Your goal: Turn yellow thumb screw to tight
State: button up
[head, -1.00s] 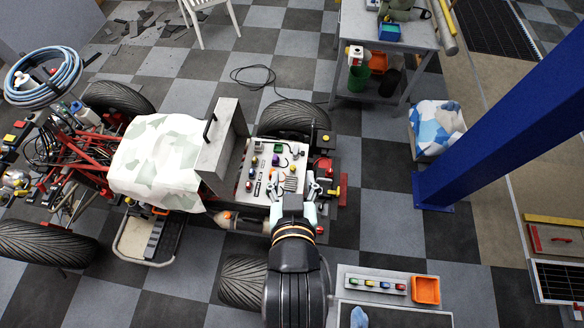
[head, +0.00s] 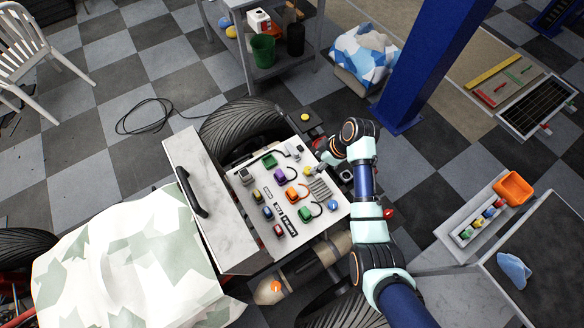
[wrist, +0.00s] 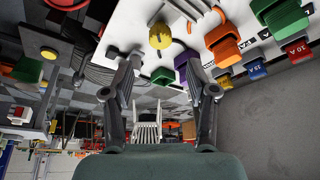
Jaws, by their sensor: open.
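The yellow thumb screw (head: 308,171) is a small round knob on the pale control panel (head: 250,205), near its right edge. In the wrist view the yellow thumb screw (wrist: 160,36) shows above and between my fingertips, with a slot-like mark or stem below it. My gripper (head: 321,163) reaches in from the right beside the knob in the head view. In the wrist view my gripper (wrist: 160,62) is open and empty, its two fingers spread. I cannot tell how deep the knob lies between them, and no contact shows.
Close to the knob are grey ribs (head: 320,188), an orange connector (head: 292,195) and a green connector (head: 305,213) with cable loops. A dark box with a yellow button (head: 304,117) stands behind the panel. A blue post (head: 420,70) rises at the back right.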

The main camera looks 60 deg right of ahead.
aim_at(307, 170)
jog(key=b+x, duration=0.2)
jog(key=x, duration=0.4)
jog(key=shift+s+f, duration=0.1)
jog(key=shift+f, duration=0.05)
jog(key=shift+w+f, duration=0.35)
jog(key=shift+f, duration=0.15)
jog(key=shift+c, duration=0.4)
jog(key=shift+a, duration=0.1)
grip_shut()
